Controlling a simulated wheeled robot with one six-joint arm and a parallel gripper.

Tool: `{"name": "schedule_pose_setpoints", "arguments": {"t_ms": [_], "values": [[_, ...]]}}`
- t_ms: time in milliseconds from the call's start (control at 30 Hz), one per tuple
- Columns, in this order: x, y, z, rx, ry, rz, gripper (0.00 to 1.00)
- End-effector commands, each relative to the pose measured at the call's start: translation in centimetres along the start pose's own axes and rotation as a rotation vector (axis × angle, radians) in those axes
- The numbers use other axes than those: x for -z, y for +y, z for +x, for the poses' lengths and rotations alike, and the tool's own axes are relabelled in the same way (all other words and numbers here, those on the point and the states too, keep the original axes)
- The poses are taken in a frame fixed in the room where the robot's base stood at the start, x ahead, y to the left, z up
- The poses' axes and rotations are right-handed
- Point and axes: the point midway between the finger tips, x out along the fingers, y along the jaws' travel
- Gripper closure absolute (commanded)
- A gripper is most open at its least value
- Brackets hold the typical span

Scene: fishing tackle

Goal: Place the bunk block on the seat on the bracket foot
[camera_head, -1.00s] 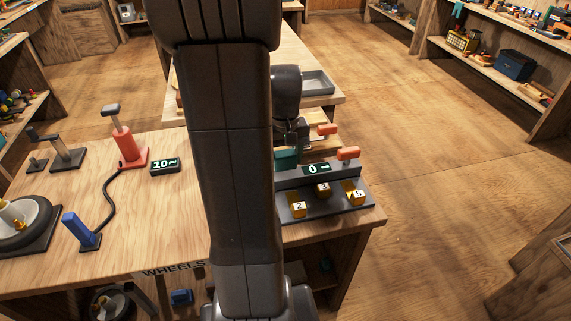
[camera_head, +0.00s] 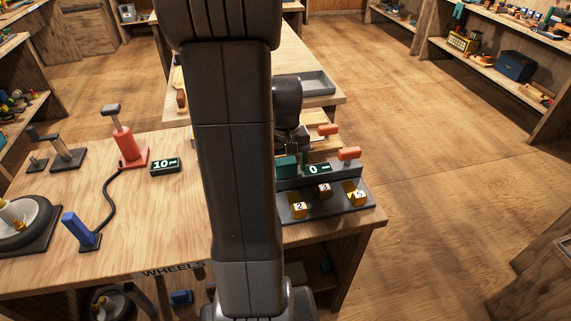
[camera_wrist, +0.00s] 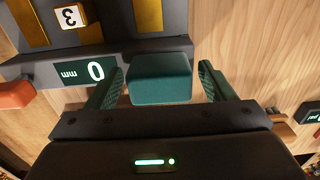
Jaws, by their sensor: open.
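The teal bunk block (camera_wrist: 160,80) is between the two fingers of my gripper (camera_wrist: 160,88) in the wrist view, with a gap showing on each side. My gripper is open around it. In the head view the block (camera_head: 286,167) shows at the left end of the dark stand's raised bar (camera_head: 342,167), just right of my arm. My gripper (camera_head: 292,150) is directly over it. The block overlaps the bar in both views; I cannot tell what it rests on. I cannot make out the bracket foot or seat for certain; my arm covers part of that area.
The stand carries a 0 mm display (camera_head: 317,169), yellow blocks numbered 2, 3 and 5, and orange-red handles (camera_head: 348,153). A red pump (camera_head: 128,147), a display reading 10 (camera_head: 165,165) and a blue post (camera_head: 79,229) are on the left. Bare wood lies between.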

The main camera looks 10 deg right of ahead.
Motion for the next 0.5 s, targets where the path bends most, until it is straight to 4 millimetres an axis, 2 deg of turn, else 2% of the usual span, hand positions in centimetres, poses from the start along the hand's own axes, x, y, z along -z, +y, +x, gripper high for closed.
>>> {"name": "schedule_pose_setpoints", "arguments": {"t_ms": [167, 500], "values": [[0.1, 0.0, -2.1, -0.001, 0.004, 0.0, 0.24], [0.1, 0.0, -9.3, -0.001, 0.004, 0.0, 0.24]]}}
